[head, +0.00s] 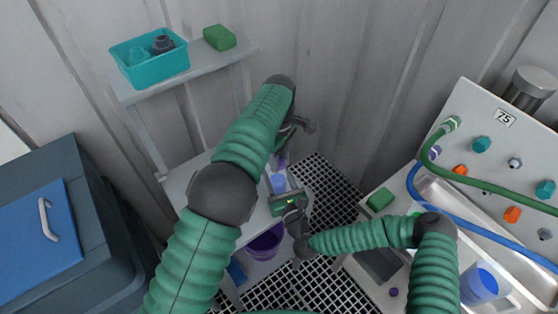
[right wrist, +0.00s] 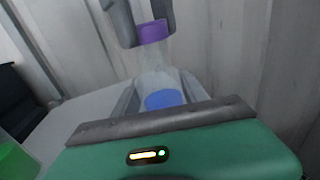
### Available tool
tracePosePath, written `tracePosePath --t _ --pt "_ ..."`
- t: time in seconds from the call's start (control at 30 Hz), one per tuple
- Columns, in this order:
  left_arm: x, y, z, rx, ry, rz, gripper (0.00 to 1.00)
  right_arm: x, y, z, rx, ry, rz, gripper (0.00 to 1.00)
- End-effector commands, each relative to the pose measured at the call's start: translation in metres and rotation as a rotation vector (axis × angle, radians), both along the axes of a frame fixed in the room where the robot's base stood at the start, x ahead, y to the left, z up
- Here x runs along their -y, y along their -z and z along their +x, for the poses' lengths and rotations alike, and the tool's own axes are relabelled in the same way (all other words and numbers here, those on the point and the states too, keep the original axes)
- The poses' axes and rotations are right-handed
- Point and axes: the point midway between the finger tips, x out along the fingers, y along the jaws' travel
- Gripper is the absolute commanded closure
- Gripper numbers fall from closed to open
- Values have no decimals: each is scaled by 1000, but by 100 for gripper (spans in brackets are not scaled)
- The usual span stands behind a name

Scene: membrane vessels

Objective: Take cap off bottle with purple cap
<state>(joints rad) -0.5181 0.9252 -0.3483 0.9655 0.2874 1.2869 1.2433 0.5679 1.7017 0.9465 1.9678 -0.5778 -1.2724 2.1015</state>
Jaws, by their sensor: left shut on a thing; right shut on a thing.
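The clear bottle (right wrist: 155,78) with blue at its lower part stands between the fingers of my right gripper (right wrist: 160,98), which is shut on it. The purple cap (right wrist: 152,31) is at the bottle's top, between the dark fingers of my left gripper (right wrist: 140,18), shut on it. I cannot tell whether the cap is clear of the neck. In the head view the bottle (head: 278,183) and the cap (head: 282,160) are small. My left gripper (head: 284,145) is largely behind its own arm. My right gripper (head: 282,190) reaches in from the right.
A white shelf rack (head: 190,70) holds a teal bin (head: 150,68) and a green sponge (head: 219,37). A purple bucket (head: 265,244) sits low below the bottle. A panel with hoses (head: 490,140) and a blue cup (head: 480,284) are on the right. A dark cabinet (head: 40,225) stands left.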

Motion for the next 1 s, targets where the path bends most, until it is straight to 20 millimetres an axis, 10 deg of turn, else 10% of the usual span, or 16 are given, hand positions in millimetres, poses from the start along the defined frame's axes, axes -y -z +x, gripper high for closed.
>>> tracePosePath --t 0.87,0.9,1.0 --pt "-1 -42 0 -2 -2 2 100 2 2 1 -3 4 -1 100" --pt "-1 -42 0 -2 -2 2 100 2 2 1 -3 4 -1 48" --pt "-1 -42 0 -2 -2 2 100 2 1 1 -2 4 -1 35"
